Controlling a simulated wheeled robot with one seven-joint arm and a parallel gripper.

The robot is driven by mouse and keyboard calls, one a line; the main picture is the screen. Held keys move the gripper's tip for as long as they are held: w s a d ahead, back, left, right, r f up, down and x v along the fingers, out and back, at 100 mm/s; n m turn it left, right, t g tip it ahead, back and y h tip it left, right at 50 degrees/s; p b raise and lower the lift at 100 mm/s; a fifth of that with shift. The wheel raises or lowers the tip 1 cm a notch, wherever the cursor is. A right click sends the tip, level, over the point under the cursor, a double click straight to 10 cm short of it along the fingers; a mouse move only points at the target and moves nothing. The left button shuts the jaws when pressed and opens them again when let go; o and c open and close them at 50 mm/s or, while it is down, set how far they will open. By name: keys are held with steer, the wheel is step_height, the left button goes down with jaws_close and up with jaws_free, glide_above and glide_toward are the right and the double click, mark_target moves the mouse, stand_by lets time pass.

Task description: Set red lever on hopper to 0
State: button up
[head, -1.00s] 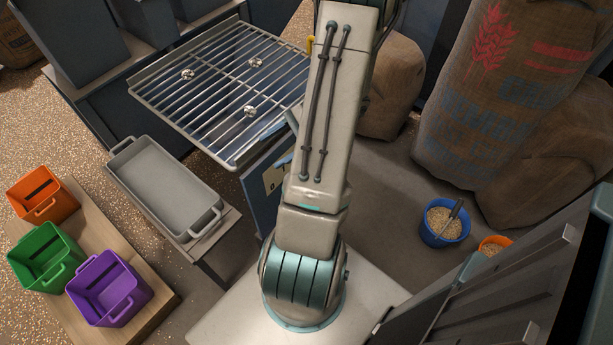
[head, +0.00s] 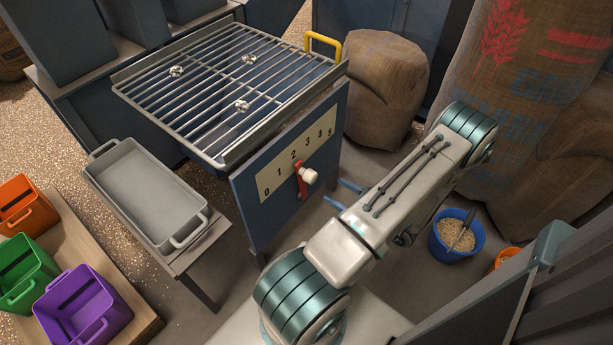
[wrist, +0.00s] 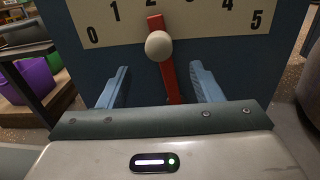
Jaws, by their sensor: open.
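The red lever (head: 301,186) with a white knob (head: 309,176) is on the blue front panel of the hopper (head: 262,226). It stands nearly upright, its top near the 2 on the cream 0-to-5 scale (head: 268,183). In the wrist view the red lever (wrist: 168,75) and white knob (wrist: 158,45) appear between the two blue fingers of my gripper (wrist: 161,76). My gripper (head: 341,194) is open and empty. In the head view its fingertips are to the right of the lever, apart from it. The lever's lower end is partly hidden in the wrist view.
A metal grate (head: 230,95) with several small shiny pieces tops the hopper. A grey tray (head: 148,190) stands at its left, with coloured bins (head: 85,310) beyond. Grain sacks (head: 385,85) and a blue bucket (head: 455,238) stand on the right.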

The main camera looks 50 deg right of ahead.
mark_target(307, 175)
steer(key=w, duration=0.4)
steer(key=w+b, duration=0.1)
steer(key=w, duration=0.2)
steer(key=w+a+b, duration=0.1)
steer(key=w, duration=0.3)
steer(key=shift+w, duration=0.35)
steer(key=shift+c, duration=0.3)
jaws_close()
steer(key=shift+s, duration=0.1)
